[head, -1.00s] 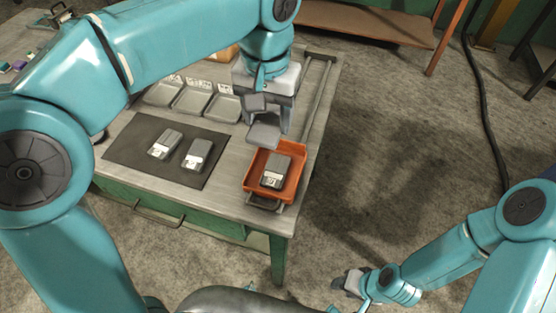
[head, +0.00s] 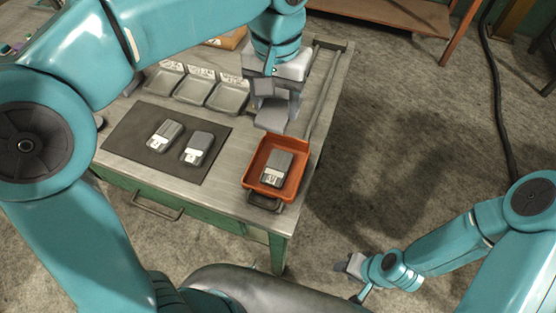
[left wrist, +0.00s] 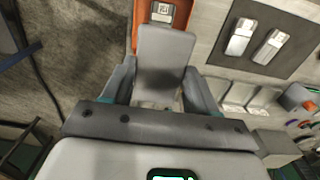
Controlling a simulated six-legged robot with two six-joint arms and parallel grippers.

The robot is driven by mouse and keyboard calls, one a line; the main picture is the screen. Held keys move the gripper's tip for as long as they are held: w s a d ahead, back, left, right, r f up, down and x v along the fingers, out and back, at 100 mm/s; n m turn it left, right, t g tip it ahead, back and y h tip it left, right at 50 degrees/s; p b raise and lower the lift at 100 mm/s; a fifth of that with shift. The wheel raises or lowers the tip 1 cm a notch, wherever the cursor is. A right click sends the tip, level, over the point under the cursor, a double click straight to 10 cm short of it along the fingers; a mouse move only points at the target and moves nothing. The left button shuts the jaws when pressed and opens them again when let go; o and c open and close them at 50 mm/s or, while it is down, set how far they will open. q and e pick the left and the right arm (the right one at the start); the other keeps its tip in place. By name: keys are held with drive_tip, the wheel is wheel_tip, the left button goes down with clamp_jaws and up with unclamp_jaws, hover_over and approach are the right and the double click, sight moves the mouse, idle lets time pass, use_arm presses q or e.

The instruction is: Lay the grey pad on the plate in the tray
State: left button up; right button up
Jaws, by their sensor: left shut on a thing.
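The grey pad (head: 272,118) is a flat grey slab held in my left gripper (head: 276,102), above the bench and just behind the tray in the head view. The pad also shows in the left wrist view (left wrist: 164,58), between the two fingers. The orange tray (head: 247,180) sits at the bench's front right corner. In it lies a grey plate (head: 279,163) with a white label at its near end. The left wrist view shows part of the tray beyond the pad. My right gripper (head: 349,266) is low at the right, away from the bench; its jaws are too small to read.
A dark mat (head: 130,145) holds two similar grey labelled blocks (head: 164,135) (head: 197,148). Several grey bins (head: 228,98) with label cards stand behind it. A rail runs along the bench's right edge. The floor (head: 400,150) right of the bench is clear.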

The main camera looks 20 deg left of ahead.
sight(277, 167)
use_arm(q)
wheel_tip(277, 167, down, 19)
drive_tip(key=shift+r+b, duration=0.1)
drive_tip(key=shift+b, duration=0.6)
drive_tip(key=shift+f, duration=0.4)
drive_tip(key=shift+f, duration=0.1)
drive_tip(key=o, duration=1)
